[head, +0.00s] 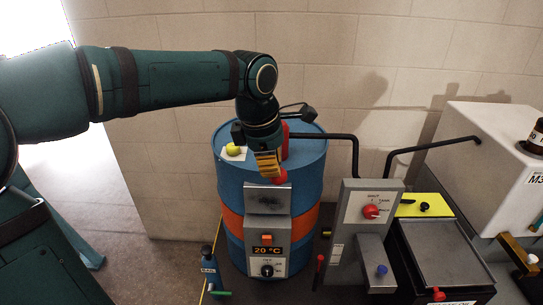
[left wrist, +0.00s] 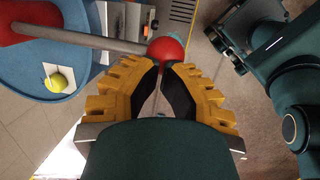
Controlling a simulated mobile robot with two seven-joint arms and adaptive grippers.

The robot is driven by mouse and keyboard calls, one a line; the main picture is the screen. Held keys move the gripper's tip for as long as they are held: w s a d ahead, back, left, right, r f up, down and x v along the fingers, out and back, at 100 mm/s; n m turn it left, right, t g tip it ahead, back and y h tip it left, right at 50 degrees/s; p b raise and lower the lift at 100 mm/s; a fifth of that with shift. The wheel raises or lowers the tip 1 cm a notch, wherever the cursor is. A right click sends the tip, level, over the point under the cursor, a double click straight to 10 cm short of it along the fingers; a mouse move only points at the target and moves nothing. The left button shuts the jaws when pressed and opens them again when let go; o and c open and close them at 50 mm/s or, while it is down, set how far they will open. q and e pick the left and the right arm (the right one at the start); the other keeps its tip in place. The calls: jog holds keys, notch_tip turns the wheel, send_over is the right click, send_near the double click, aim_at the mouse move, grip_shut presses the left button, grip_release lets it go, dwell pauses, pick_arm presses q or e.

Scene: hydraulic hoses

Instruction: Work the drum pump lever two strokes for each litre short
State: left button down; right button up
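The blue drum (head: 226,182) with an orange band stands against the wall, a red pump body (head: 284,140) on its top. The pump lever shows in the left wrist view as a grey rod (left wrist: 85,38) ending in a red ball knob (left wrist: 167,50). In the head view the knob (head: 279,178) is at the drum's front top edge. My left gripper (head: 270,172) points down at the knob. In the left wrist view its yellow fingers (left wrist: 162,66) nearly meet at the tips, with the knob just beyond them; contact is unclear. My right gripper is not visible.
A display (head: 268,251) reading 20 °C hangs on the drum's front. Black pipes cross above. A yellow-green ball (head: 233,149) sits on the drum.

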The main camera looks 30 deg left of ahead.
pick_arm(q)
jog(key=s+b+x, duration=0.2)
jog(key=b+x, duration=0.1)
jog(key=x, duration=0.6)
jog(key=shift+a+f, duration=0.3)
jog(key=shift+f, duration=0.25)
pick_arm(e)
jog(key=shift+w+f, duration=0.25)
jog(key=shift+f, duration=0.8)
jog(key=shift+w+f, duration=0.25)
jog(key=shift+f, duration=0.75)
pick_arm(q)
jog(key=shift+f, duration=0.1)
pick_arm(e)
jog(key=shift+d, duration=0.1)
